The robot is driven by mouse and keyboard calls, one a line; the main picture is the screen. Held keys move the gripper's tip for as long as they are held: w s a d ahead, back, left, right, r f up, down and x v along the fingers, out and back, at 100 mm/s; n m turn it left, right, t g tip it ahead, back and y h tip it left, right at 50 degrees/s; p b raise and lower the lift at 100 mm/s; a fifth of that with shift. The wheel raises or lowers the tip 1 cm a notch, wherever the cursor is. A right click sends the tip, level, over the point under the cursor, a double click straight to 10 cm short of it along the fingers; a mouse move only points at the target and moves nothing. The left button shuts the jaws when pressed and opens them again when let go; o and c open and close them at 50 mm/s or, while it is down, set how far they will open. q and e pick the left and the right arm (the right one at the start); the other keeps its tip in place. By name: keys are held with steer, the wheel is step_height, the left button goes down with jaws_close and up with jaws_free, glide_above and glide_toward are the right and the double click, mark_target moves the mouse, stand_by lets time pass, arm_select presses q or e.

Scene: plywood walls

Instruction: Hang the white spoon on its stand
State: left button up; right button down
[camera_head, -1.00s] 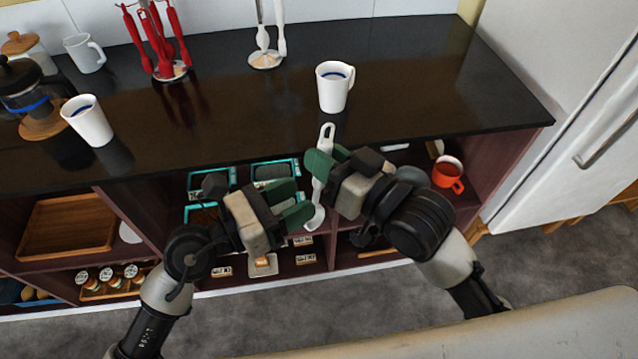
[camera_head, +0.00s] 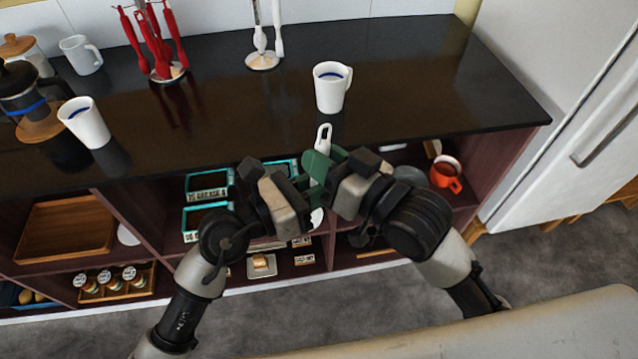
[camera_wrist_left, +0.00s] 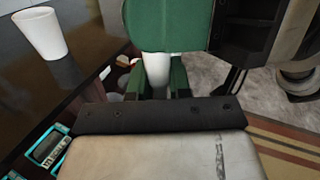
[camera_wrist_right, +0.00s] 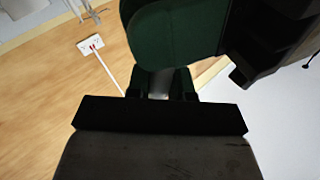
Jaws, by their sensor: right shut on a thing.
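The white spoon (camera_head: 323,138) is upright in front of the counter edge, its looped handle end up. My right gripper (camera_head: 318,168) is shut on it below the loop. My left gripper (camera_head: 300,185) is close beside the right one, at the lower part of the spoon. In the left wrist view, white spoon surface (camera_wrist_left: 157,70) shows between the left fingers; whether they press on it is unclear. The spoon's middle is hidden by the grippers. The stand (camera_head: 262,60) with white utensils is at the counter's back; its top is out of view.
A white mug (camera_head: 330,90) stands on the counter behind the spoon. Another white mug (camera_head: 86,124) and a French press (camera_head: 30,100) are at left. A stand with red utensils (camera_head: 160,70) is left of the white one. The counter's right part is clear.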

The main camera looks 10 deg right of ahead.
arm_select(q)
steer(key=shift+s, duration=0.1)
jaws_close()
arm_select(e)
steer(key=c, duration=0.9)
jaws_free()
